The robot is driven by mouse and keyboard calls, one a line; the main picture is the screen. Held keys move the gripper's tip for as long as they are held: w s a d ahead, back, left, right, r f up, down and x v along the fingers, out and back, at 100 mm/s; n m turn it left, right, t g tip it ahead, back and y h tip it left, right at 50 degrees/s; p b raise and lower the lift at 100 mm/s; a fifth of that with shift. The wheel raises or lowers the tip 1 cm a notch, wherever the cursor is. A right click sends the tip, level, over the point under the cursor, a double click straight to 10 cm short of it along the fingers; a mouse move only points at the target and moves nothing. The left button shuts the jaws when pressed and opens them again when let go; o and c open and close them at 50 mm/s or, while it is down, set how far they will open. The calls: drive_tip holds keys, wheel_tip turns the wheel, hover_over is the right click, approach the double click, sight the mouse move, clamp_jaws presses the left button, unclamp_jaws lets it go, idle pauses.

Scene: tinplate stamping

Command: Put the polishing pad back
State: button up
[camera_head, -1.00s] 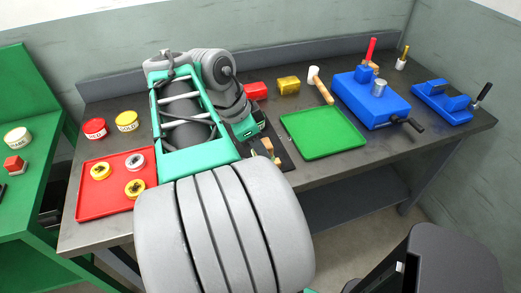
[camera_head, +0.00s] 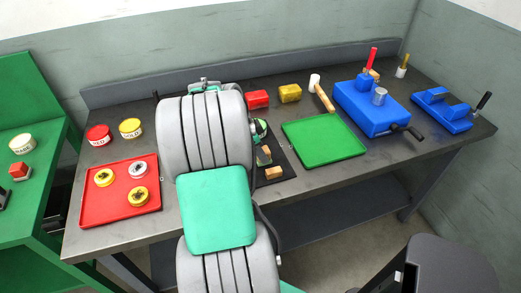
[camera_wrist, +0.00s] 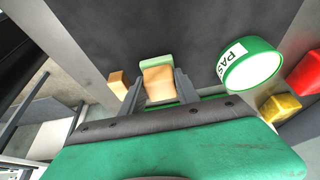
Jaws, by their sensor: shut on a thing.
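The polishing pad, a tan block with a green face (camera_wrist: 158,82), is between the two fingers of my gripper (camera_wrist: 158,84) in the wrist view. My gripper is shut on it. In the head view my arm hides most of the gripper, and a tan and green piece (camera_head: 265,155) shows beside the arm at the dark mat (camera_head: 286,166). A second tan block (camera_wrist: 118,83) lies just left of the fingers in the wrist view; it also shows in the head view (camera_head: 274,173). I cannot tell whether the pad touches the surface below.
A green-rimmed tin (camera_wrist: 250,64) stands close right of the gripper. Red (camera_head: 257,99) and yellow (camera_head: 290,93) blocks and a mallet (camera_head: 322,93) lie behind. The green tray (camera_head: 323,141) is empty. The red tray (camera_head: 118,188) holds round pieces. Blue fixtures (camera_head: 374,106) stand right.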

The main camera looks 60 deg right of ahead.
drive_tip(key=shift+f, duration=0.2)
drive_tip(key=o, duration=1.2)
